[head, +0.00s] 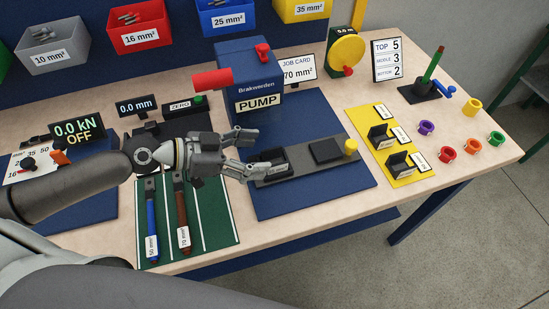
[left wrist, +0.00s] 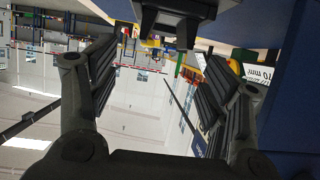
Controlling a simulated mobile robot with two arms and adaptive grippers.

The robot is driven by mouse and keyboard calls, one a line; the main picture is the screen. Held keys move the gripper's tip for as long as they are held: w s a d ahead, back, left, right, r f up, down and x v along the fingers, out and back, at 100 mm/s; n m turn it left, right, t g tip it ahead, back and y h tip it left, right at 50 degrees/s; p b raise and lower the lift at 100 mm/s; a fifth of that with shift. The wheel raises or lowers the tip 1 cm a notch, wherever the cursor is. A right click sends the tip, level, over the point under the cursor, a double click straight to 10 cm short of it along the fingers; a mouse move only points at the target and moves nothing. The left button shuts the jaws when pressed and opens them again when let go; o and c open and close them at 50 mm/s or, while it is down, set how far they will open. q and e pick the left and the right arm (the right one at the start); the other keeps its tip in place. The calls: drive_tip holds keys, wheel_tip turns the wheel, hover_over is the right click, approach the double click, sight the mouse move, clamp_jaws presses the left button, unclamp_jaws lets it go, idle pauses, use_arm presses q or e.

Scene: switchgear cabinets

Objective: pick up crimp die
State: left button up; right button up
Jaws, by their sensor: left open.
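A black crimp die (head: 271,157) sits at the left end of a grey plate (head: 305,158) on the blue mat, with a white label in front of it. My left gripper (head: 258,151) is open, its fingers pointing right, close to this die. In the left wrist view a dark block (left wrist: 178,22) shows at the top, between and beyond the open fingers (left wrist: 155,85); I cannot tell whether they touch it. Two more black dies, one behind (head: 378,136) and one in front (head: 397,162), stand on the yellow mat (head: 372,118) beside labels. My right gripper is not in view.
The blue pump (head: 250,75) with its red handle stands just behind my left gripper. Two labelled tools (head: 181,220) lie on the green mat below my arm. Small coloured rings (head: 447,153) and a green peg (head: 434,66) stand at the right.

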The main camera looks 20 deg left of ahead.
sight(273, 153)
use_arm(q)
drive_tip(key=shift+w+d, duration=0.2)
drive_tip(key=shift+d, duration=0.05)
drive_tip(key=p+x, duration=0.3)
drive_tip(key=shift+w+d+f, duration=0.15)
drive_tip(key=shift+w+f, duration=0.1)
drive_tip(key=shift+f, duration=0.05)
drive_tip(key=shift+w+d+f, duration=0.2)
drive_tip(key=shift+d+f, duration=0.15)
drive_tip(key=shift+d, duration=0.05)
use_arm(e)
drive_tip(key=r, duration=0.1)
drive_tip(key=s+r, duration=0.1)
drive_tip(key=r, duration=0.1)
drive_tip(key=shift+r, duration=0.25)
use_arm(q)
drive_tip(key=c, duration=1.3)
drive_tip(key=shift+c, duration=0.2)
drive_tip(key=shift+r, duration=0.1)
